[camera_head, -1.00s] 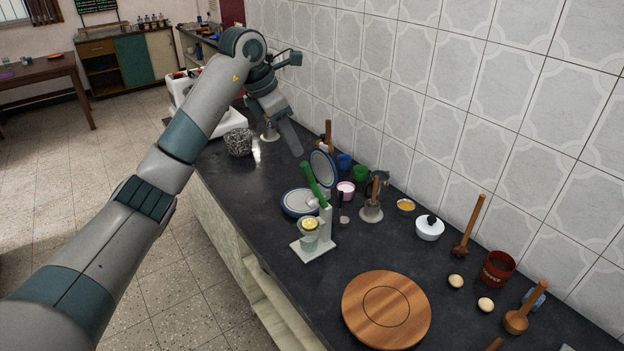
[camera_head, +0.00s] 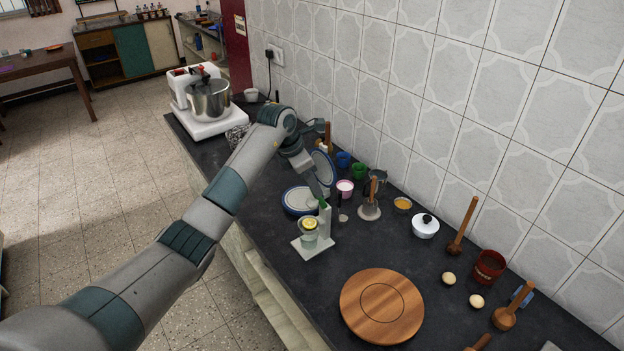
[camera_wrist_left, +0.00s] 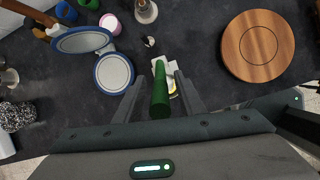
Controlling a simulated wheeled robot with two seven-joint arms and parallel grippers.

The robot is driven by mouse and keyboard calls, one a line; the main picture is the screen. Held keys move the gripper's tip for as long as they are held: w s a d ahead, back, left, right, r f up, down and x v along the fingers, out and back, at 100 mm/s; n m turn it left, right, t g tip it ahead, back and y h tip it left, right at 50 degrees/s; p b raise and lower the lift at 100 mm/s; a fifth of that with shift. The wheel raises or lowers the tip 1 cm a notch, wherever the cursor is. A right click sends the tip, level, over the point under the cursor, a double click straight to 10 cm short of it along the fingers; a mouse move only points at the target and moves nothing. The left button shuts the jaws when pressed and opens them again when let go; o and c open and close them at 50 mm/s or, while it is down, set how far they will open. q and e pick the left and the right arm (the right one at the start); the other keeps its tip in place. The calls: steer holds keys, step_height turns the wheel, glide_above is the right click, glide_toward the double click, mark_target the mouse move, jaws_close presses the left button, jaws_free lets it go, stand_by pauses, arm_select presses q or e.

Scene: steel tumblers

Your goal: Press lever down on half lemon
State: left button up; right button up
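The white juicer stand (camera_head: 325,224) is on the dark counter. Its green lever (camera_head: 323,204) is mostly hidden behind my left gripper in the head view. The half lemon (camera_head: 310,223) sits at the top of the clear cup (camera_head: 309,238) on the stand. My left gripper (camera_head: 322,194) is at the lever's upper end. In the left wrist view, the green lever (camera_wrist_left: 160,92) lies between the two open fingers, with a gap on each side. A little yellow of the lemon (camera_wrist_left: 173,90) shows beside it.
A pink cup (camera_head: 345,188) and a pestle in a mortar (camera_head: 369,208) stand behind. A round wooden board (camera_head: 382,306) lies to the right. The counter between board and juicer is clear.

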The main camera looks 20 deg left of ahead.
arm_select(q)
steer(key=shift+f, duration=0.35)
jaws_close()
